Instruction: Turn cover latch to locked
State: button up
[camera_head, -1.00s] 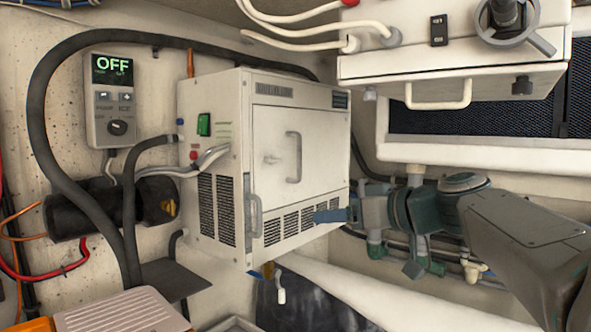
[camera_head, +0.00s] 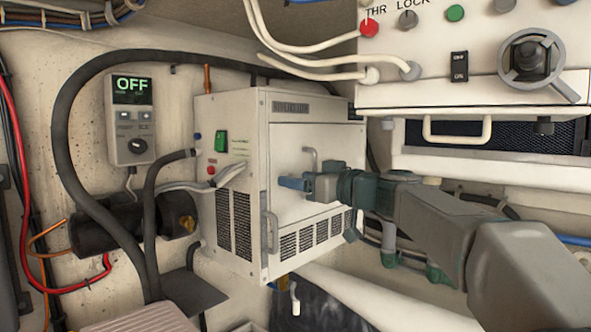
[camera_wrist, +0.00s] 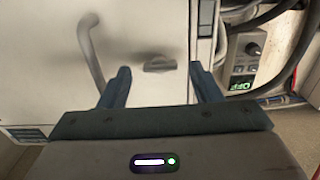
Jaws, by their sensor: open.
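The cover latch (camera_wrist: 160,64) is a small dark grey piece on the white cabinet door (camera_wrist: 135,30). In the wrist view it lies lengthwise across the picture, between the line of my two fingertips and slightly beyond them. My gripper (camera_wrist: 160,78) is open, with one blue finger on each side of the latch and nothing held. In the head view my gripper (camera_head: 288,182) is in front of the cabinet door and hides the latch. I cannot tell whether the fingers touch the door.
A curved door handle (camera_wrist: 91,50) stands out beside the latch. The white cabinet (camera_head: 233,110) also has a side handle (camera_head: 271,232). A control box (camera_head: 455,80) overhangs at upper right. Black hoses (camera_head: 66,150) and a wall panel reading OFF (camera_head: 130,120) are at left.

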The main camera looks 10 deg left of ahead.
jog(key=shift+x, duration=1)
jog(key=c, duration=1)
